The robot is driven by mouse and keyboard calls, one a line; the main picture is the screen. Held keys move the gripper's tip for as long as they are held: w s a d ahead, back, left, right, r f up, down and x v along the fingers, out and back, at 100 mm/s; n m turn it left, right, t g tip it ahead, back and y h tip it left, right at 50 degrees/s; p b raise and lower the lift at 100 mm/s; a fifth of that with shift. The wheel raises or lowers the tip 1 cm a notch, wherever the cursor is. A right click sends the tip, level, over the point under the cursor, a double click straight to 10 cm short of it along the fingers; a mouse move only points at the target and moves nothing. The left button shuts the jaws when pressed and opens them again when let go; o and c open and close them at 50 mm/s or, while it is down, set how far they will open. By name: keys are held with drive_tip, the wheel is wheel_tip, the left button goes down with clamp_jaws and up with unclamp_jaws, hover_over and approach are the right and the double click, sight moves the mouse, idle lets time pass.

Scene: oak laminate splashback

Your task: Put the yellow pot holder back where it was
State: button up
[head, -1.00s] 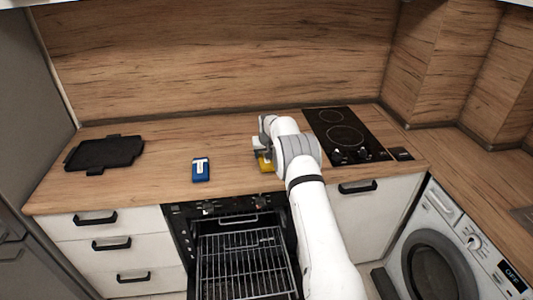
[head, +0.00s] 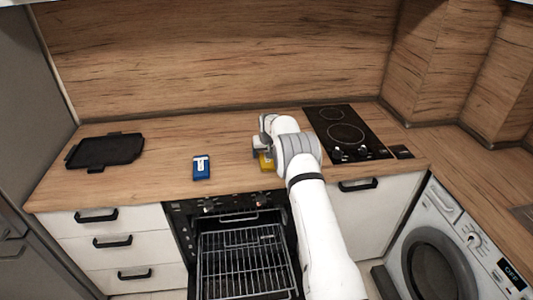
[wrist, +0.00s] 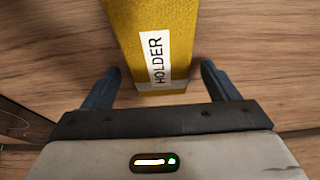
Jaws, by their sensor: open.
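The yellow pot holder (wrist: 183,50) lies on the wooden counter, with a white label reading "HOLDER" towards my gripper. My gripper (wrist: 160,85) is open in the wrist view, one dark finger on each side of the pot holder's near end. Gaps show between the fingers and its sides. In the head view the pot holder (head: 266,162) is mostly hidden behind my arm, with only a yellow bit showing. My gripper (head: 258,152) is also largely hidden there.
A blue item with a white label (head: 201,168) lies on the counter to the left. A black tray (head: 105,151) is at the far left. A black cooktop (head: 347,132) is on the right. The oven (head: 240,262) below shows its rack. Bare counter lies between the tray and blue item.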

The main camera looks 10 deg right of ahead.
sight(268, 162)
drive_tip(key=s+f+b+v, duration=0.1)
drive_tip(key=s+b+v, duration=0.1)
drive_tip(key=v, duration=1)
drive_tip(key=s+f+b+v, duration=0.1)
drive_tip(key=s+v, duration=0.1)
drive_tip(key=v, duration=1)
drive_tip(key=s+r, duration=0.4)
drive_tip(key=s, duration=0.4)
drive_tip(key=s+r, duration=0.3)
drive_tip(key=s, duration=0.5)
drive_tip(key=s+f, duration=0.3)
drive_tip(key=s, duration=2.5)
drive_tip(key=shift+s+f+g, duration=0.25)
drive_tip(key=shift+s+g, duration=0.05)
drive_tip(key=shift+g, duration=0.1)
drive_tip(key=shift+w+f+b, duration=0.1)
drive_tip(key=shift+f+b, duration=0.4)
drive_tip(key=shift+b, duration=0.1)
